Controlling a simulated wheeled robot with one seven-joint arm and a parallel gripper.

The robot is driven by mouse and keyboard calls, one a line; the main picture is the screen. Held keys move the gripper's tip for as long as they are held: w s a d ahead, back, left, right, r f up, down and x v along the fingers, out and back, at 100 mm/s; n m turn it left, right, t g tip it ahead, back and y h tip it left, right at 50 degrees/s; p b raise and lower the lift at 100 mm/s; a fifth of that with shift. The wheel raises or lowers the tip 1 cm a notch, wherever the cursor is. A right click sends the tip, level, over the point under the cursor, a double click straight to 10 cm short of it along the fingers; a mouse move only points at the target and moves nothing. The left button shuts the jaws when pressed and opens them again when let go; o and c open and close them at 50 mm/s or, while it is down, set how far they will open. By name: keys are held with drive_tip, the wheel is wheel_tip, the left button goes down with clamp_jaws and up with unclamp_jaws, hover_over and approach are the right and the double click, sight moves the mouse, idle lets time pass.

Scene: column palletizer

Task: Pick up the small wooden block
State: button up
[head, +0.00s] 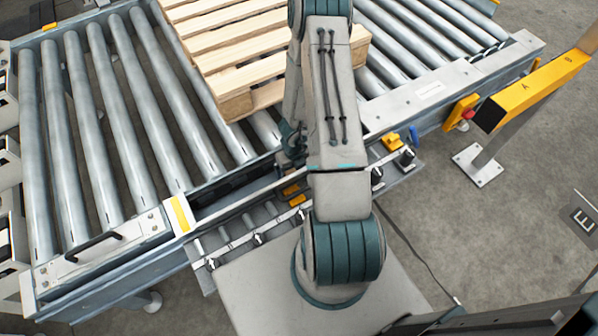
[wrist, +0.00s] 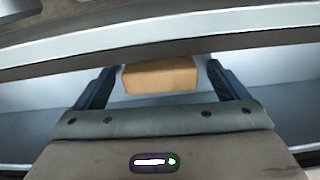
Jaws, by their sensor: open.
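The small wooden block (wrist: 160,77) is a plain tan-brown box in the wrist view. It lies on a grey surface just below a metal bar that crosses the picture. My gripper (wrist: 161,69) is open, with one dark finger to the left of the block and one to the right. Gaps show between the block and both fingers. In the head view my arm covers much of the middle, and I cannot make out the fingertips or surely tell the block there.
A roller conveyor (head: 107,110) fills the back and left, bearing a wooden pallet (head: 235,75). The metal bar (wrist: 200,48) runs close beyond the block. A yellow post (head: 530,90) stands at the right. Open floor (head: 500,230) lies at lower right.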

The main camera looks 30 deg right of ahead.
drive_tip(key=shift+f, duration=0.1)
drive_tip(key=c, duration=1)
drive_tip(key=shift+c, duration=0.2)
